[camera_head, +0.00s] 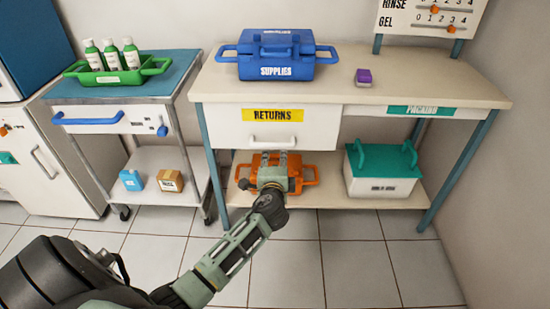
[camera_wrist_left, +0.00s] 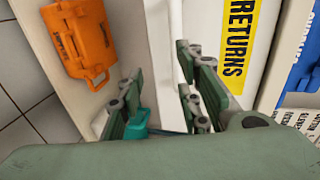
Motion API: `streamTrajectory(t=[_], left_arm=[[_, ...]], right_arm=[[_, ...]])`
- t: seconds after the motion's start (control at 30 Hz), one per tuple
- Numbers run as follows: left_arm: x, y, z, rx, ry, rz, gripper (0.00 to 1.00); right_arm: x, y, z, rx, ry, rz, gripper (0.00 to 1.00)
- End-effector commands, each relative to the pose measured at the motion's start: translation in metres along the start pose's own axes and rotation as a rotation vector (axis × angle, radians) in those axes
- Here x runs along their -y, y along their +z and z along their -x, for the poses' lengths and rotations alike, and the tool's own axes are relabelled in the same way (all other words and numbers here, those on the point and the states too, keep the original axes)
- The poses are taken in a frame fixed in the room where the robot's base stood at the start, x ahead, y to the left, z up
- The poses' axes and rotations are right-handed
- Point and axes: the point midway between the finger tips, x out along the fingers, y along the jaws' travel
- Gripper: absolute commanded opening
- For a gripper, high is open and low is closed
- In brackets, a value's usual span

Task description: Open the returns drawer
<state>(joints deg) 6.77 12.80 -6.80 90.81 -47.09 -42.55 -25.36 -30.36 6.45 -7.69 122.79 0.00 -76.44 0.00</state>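The returns drawer (camera_head: 310,126) is a white drawer front with a yellow RETURNS label, under the left part of the bench top. It looks shut. Its white bar handle (camera_head: 273,143) is low on the front; the handle also shows in the left wrist view (camera_wrist_left: 176,42). My left gripper (camera_head: 271,160) is just below and in front of the handle. My right gripper is not in view.
An orange case (camera_head: 303,176) and a white box with a teal lid (camera_head: 380,186) stand on the lower shelf. A blue SUPPLIES case (camera_head: 275,55) and a purple item (camera_head: 364,77) are on the bench top (camera_head: 425,80). A cart (camera_head: 95,90) stands left. Floor in front is clear.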

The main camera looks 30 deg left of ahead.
Motion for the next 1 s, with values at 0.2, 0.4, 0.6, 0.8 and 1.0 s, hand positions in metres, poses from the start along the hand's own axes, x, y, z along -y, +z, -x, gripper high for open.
streamTrajectory(t=[0.2, 0.4, 0.6, 0.8, 1.0], left_arm=[[0.023, 0.002, -0.012, 0.017, -0.055, -0.016, 0.33], [0.024, 0.002, -0.044, 0.016, -0.053, -0.016, 0.33], [0.024, 0.002, -0.07, 0.014, -0.051, -0.014, 0.33], [0.025, 0.002, -0.078, 0.013, -0.05, -0.013, 0.33], [0.025, 0.002, -0.078, 0.013, -0.05, -0.013, 0.33]], right_arm=[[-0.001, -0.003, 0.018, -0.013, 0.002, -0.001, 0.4], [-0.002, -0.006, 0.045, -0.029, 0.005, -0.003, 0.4], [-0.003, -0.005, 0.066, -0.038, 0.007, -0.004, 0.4], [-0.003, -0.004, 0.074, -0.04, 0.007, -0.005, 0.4], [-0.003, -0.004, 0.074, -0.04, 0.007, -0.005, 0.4]])
